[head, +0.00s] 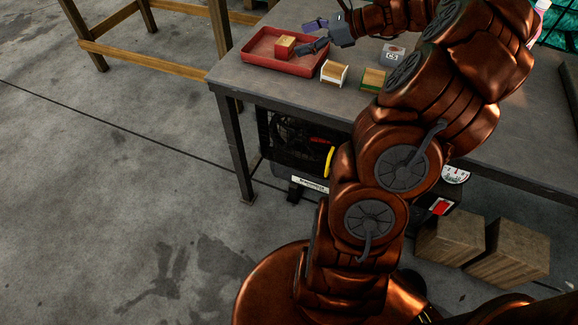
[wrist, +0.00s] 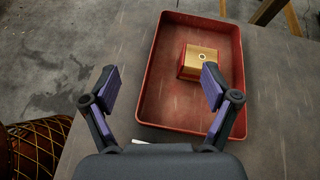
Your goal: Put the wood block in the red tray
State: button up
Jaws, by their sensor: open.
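A wood block with red sides (head: 285,46) sits inside the red tray (head: 262,63), resting on its floor. In the wrist view this wood block (wrist: 203,55) shows a tan top with a small round mark, in the far half of the red tray (wrist: 148,105). My gripper (head: 313,35) is open and empty beside the block, toward the tray's right side in the head view. In the wrist view my gripper's fingers (wrist: 160,90) are spread wide, with the block beyond them, not between them.
A wood block with white ends (head: 334,73) and a wood block with green (head: 373,79) stand on the grey table right of the tray. A small white labelled box (head: 393,53) is behind them. Two wooden boxes (head: 450,237) lie on the floor.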

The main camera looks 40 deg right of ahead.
jog(key=s+a+f+n+g, duration=0.1)
jog(key=s+a+n+g, duration=0.25)
jog(key=a, duration=0.55)
jog(key=s+a+f+n+g, duration=0.1)
jog(key=s+a+n+g, duration=0.15)
jog(key=a+n, duration=0.45)
jog(key=s+a+f+n+g, duration=0.1)
jog(key=s+a+n+g, duration=0.2)
jog(key=a, duration=0.8)
jog(key=s+f+n+g+h, duration=0.1)
jog(key=s+n+h, duration=0.3)
jog(key=s, duration=0.7)
jog(key=s+a+f+n+g+h, duration=0.1)
jog(key=s+f+n+g+h, duration=0.1)
jog(key=s+n, duration=0.7)
jog(key=shift+s+f+g+h, duration=0.3)
jog(key=shift+s+f+h, duration=0.5)
jog(key=shift+s+h, duration=0.2)
jog(key=shift+w+a+n, duration=0.1)
jog(key=shift+n, duration=0.15)
notch_tip(320, 180, up, 25)
jog(key=s+p, duration=0.1)
jog(key=p, duration=2.2)
jog(key=shift+s+t, duration=0.2)
jog(key=shift+t, duration=0.2)
